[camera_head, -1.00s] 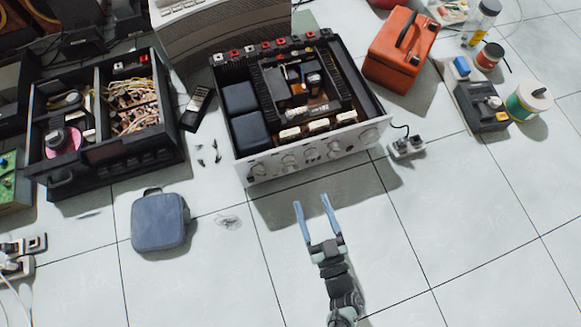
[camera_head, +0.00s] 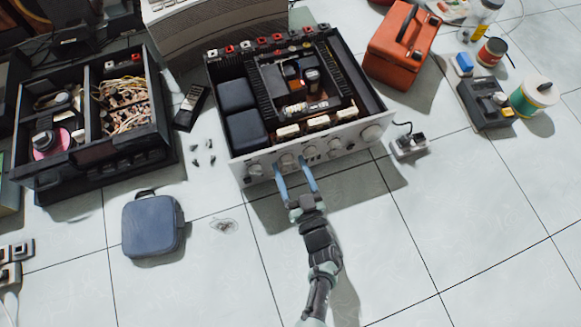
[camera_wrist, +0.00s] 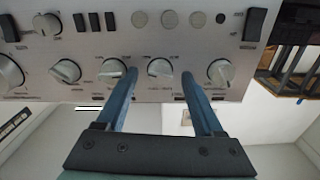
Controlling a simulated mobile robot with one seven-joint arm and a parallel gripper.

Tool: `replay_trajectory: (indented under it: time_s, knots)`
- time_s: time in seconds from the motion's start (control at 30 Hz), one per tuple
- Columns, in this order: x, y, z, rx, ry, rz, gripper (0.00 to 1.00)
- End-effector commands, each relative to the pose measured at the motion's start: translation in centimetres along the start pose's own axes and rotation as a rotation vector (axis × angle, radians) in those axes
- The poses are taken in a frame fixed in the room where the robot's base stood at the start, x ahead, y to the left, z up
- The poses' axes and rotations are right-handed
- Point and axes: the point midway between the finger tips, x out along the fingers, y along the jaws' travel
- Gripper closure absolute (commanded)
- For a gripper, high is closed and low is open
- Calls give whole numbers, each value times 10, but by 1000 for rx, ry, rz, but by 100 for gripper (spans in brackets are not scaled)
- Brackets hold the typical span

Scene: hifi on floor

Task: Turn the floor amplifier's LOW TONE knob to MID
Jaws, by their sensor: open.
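The floor amplifier (camera_head: 345,138) stands open-topped on the tiles, its silver front panel facing my arm. A row of white-silver knobs runs along the panel. My gripper (camera_head: 291,166) is open at the front panel, its two blue fingers pointing at it. In the wrist view, the open gripper (camera_wrist: 159,76) has its fingers on either side of one knob (camera_wrist: 161,70), with gaps to both sides. The left finger partly overlaps the neighbouring knob (camera_wrist: 111,69). Another knob (camera_wrist: 221,72) is to the right. The printed labels are too small to read, so I cannot tell which knob is LOW TONE.
A second open black unit (camera_head: 110,160) stands at left, and a blue-grey case (camera_head: 152,225) lies in front of it. A power socket (camera_head: 409,146) is right of the amplifier. An orange toolbox (camera_head: 398,50) stands behind right. The floor at front right is clear.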

Motion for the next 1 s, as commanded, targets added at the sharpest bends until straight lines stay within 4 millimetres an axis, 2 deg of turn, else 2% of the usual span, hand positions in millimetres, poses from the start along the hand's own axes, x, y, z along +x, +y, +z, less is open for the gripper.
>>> replay_trajectory:
  time_s: [0.33, 0.7, 1.0]
  knots:
    - [4, 0, 0, 0, -1, 0, 33]
    - [3, 0, 0, 0, 0, 1, 99]
    - [3, 0, 0, -12, 0, 1, 100]
